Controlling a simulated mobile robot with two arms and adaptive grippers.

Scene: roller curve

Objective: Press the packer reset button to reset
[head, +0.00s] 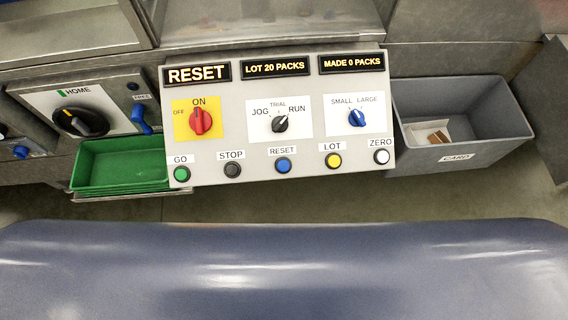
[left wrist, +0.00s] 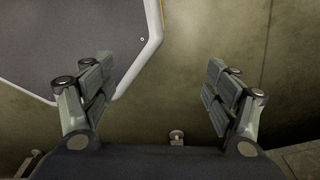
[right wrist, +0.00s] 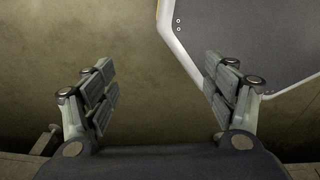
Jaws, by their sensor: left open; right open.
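The control panel (head: 277,120) faces me in the head view. Its blue RESET button (head: 283,166) sits in the middle of the bottom row, under a RESET label. The left display (head: 197,74) reads RESET; the others read LOT 20 PACKS and MADE 0 PACKS. Neither gripper shows in the head view. My left gripper (left wrist: 157,95) is open and empty in the left wrist view, over bare floor. My right gripper (right wrist: 160,95) is open and empty in the right wrist view, also over floor.
The row also has green GO (head: 181,174), black STOP (head: 232,170), yellow LOT (head: 333,161) and white ZERO (head: 381,157) buttons. A red switch (head: 201,121) points to ON. A green tray (head: 120,165) is left; a grey CARD bin (head: 463,120) is right.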

